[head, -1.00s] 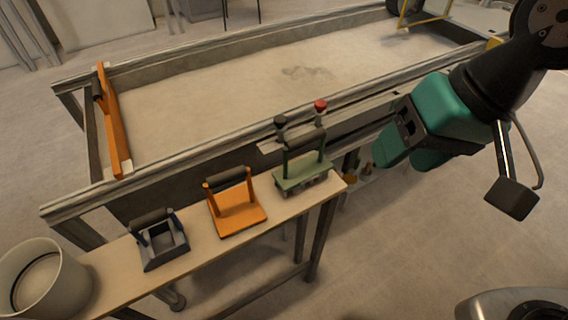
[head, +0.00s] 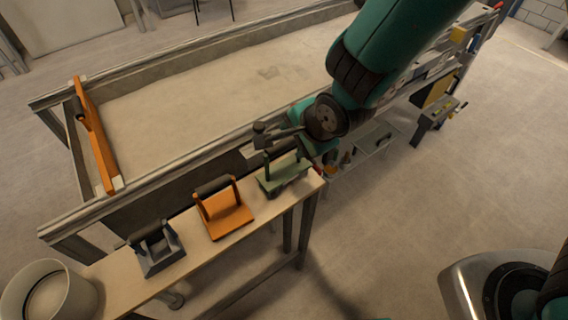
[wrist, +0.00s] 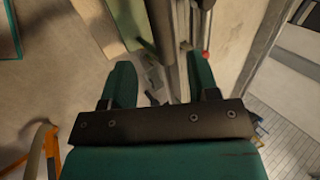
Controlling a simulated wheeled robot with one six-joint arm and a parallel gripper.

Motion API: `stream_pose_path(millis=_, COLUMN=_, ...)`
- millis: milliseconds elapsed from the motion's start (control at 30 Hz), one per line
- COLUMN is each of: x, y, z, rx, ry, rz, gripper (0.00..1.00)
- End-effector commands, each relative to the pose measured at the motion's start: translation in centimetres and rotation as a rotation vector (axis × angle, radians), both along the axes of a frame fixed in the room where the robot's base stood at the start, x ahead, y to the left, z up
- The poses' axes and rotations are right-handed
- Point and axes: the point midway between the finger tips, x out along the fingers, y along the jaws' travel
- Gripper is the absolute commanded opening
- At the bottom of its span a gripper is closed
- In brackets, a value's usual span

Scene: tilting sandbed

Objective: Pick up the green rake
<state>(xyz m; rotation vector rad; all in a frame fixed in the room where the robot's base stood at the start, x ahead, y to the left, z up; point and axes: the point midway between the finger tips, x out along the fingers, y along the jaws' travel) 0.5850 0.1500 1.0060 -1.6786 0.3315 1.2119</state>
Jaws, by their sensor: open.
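The green rake (head: 284,175) stands at the right end of the narrow wooden shelf (head: 190,240), with its dark handle on top. My arm reaches over from the right, and my gripper (head: 312,142) is close to the rake's right side, partly hidden by my wrist. In the wrist view my gripper (wrist: 162,78) is open, with two teal fingers apart and nothing held between them. A green plate, which looks like the rake (wrist: 124,22), and a dark bar show just beyond the fingertips. I cannot tell whether they touch.
An orange tool (head: 224,213) and a blue-grey tool (head: 157,250) stand left of the rake on the shelf. A white bucket (head: 48,296) is at the shelf's left end. The sandbed's rim (head: 150,186) runs behind. A red knob (wrist: 205,54) shows in the wrist view.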

Motion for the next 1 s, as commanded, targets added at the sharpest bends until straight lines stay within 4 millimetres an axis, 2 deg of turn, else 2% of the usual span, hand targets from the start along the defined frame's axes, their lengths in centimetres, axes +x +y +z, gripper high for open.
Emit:
stream_pose_path(millis=200, x=1.6, y=1.1, z=-2.8, rx=0.0, ry=0.001, rz=0.001, gripper=0.55)
stream_pose_path(millis=467, x=2.4, y=1.7, z=-4.1, rx=0.0, ry=0.001, rz=0.001, gripper=0.55)
stream_pose_path(millis=733, x=4.0, y=3.0, z=-6.9, rx=0.0, ry=0.001, rz=0.001, gripper=0.55)
stream_pose_path(millis=1000, x=4.4, y=3.3, z=-7.7, rx=0.001, ry=-0.001, rz=0.001, gripper=0.55)
